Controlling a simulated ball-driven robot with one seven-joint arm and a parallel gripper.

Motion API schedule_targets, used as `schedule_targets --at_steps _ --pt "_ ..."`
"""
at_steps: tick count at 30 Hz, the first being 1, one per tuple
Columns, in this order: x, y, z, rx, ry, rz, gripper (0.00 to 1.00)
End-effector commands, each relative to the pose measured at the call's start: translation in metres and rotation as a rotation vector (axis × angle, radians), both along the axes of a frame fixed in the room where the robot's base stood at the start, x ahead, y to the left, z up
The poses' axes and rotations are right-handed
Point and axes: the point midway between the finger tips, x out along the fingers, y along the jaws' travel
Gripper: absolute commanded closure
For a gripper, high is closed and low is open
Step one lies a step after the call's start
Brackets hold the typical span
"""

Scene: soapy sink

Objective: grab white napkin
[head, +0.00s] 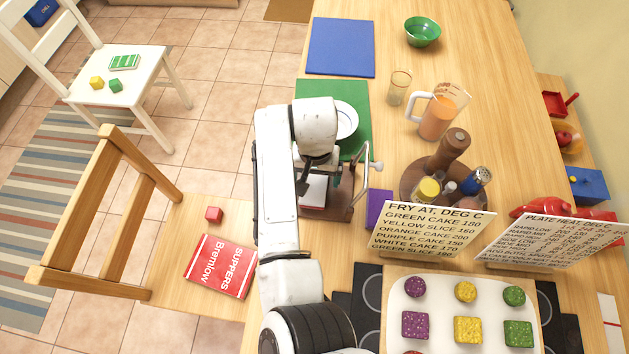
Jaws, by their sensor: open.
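A white flat piece (313,191), which looks like the white napkin, lies at a brown wooden holder (338,205) with a metal bar on its right side. My arm covers part of both. My gripper (318,176) is open, pointing down just above the white piece in the picture. Whether its fingers touch the white piece or stand around it cannot be told.
A white plate (346,121) sits on a green mat (359,92) behind my gripper. An orange jug (438,116), a glass (398,88) and a round condiment tray (408,181) stand to the right. Sign cards (432,229) and a cake tray (437,325) are nearer.

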Motion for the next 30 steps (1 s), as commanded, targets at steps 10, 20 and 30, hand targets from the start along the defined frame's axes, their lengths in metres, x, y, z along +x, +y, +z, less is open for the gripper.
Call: schedule_targets --at_steps 10,20,30 --pt "0.0000 0.0002 0.0004 0.000 0.000 0.000 0.37" --pt "0.0000 0.0002 0.0006 0.000 0.000 0.000 0.66" --pt "0.0002 0.0004 0.0053 0.000 0.000 0.000 0.66"
